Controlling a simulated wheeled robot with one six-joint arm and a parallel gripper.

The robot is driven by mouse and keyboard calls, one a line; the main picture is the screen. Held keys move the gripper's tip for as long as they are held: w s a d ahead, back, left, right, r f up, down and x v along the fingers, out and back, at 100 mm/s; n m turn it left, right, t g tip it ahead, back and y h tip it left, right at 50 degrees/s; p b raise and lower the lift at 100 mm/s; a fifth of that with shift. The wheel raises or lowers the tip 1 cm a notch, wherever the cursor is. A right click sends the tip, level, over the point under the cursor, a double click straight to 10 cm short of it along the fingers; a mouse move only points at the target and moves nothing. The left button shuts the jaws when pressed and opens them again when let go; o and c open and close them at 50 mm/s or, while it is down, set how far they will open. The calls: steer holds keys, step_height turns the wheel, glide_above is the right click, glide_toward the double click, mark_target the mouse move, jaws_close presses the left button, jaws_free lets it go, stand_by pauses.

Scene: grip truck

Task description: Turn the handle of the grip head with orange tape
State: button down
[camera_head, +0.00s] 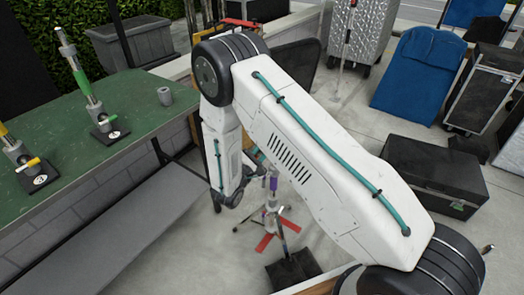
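I cannot make out orange tape on any grip head in the camera_head view. A stand with yellow tape (4,130) is cut by the left edge, with a yellowish handle (32,162). A stand with purple tape (273,183) stands on the floor on red legs. My arm bends down right of the table. Its wrist hangs near the purple-taped stand, and my gripper's fingers cannot be made out.
A black case (435,172), a blue-covered item (419,70) and a silver case (358,28) stand right and behind. Bare floor lies between.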

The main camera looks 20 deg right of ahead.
steer(key=m, duration=0.5)
steer(key=shift+m, duration=0.3)
steer(key=m, duration=0.4)
steer(key=shift+m, duration=0.4)
steer(key=shift+f, duration=0.1)
steer(key=c, duration=1.3)
jaws_free()
steer(key=shift+s, duration=0.1)
steer(key=v, duration=0.7)
steer(key=shift+s+a, duration=0.2)
steer(key=shift+a, duration=0.05)
